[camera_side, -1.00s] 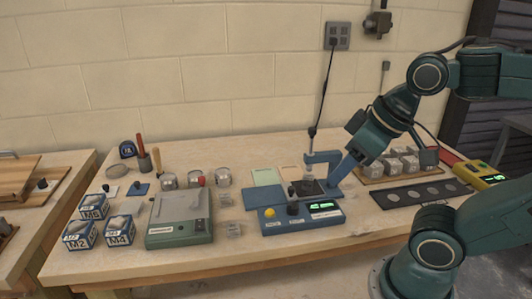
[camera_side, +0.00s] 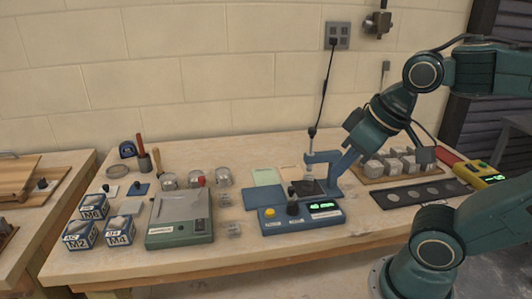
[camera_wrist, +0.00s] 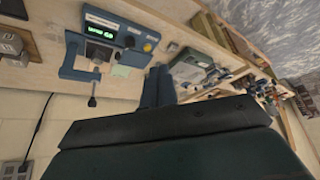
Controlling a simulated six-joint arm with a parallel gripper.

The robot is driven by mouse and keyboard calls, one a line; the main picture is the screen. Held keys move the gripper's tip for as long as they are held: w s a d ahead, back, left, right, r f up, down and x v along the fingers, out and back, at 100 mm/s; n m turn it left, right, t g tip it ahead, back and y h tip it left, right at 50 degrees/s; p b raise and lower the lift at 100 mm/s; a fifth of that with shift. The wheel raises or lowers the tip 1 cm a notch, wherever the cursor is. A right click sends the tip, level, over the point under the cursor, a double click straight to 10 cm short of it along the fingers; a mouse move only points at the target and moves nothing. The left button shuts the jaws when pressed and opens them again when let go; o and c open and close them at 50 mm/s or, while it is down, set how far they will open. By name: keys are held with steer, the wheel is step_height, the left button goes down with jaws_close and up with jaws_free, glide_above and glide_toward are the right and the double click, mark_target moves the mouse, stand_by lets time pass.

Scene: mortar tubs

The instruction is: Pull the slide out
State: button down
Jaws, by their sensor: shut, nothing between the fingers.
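A blue instrument (camera_side: 303,216) with a lit green readout stands at the middle of the bench. Behind its front panel are an upright blue bracket and a dark flat plate (camera_side: 309,187); I cannot tell which part is the slide. The instrument also shows upside down at the upper left of the wrist view (camera_wrist: 118,32). My gripper (camera_side: 334,184) is shut and empty, reaching down just right of the bracket and overlapping it in the side view. In the wrist view its two fingers (camera_wrist: 158,72) lie together, beside the instrument. Contact cannot be told.
A green-grey box (camera_side: 180,218) and white-and-blue cartons (camera_side: 93,207) stand to the left. Metal cups (camera_side: 223,177) stand behind the box. Grey cubes on a wooden board (camera_side: 370,180) and a black strip with round discs (camera_side: 425,192) are to the right. A cord hangs behind the instrument.

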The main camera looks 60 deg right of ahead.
steer(key=w+d+f+m+g+h, duration=0.2)
steer(key=w+d+f+m+g, duration=0.1)
steer(key=w+d+f+m, duration=0.3)
steer(key=w+d+f+m+g+h, duration=0.1)
steer(key=w+d+f+m+g, duration=0.2)
steer(key=w+d+f+m, duration=0.3)
steer(key=w+d+m, duration=0.5)
steer(key=w+m, duration=0.3)
steer(key=m, duration=0.1)
steer(key=shift+w+f+g+h, duration=0.15)
steer(key=shift+f+g+h, duration=0.25)
steer(key=shift+f, duration=0.1)
glide_above(299, 191)
steer(key=a, duration=0.2)
steer(key=shift+w+d+f, duration=0.1)
steer(key=shift+w+f, duration=0.05)
steer(key=shift+f, duration=2.15)
steer(key=shift+w+d+f, duration=0.1)
steer(key=shift+f, duration=2.2)
steer(key=shift+a, duration=0.1)
steer(key=w+a, duration=0.9)
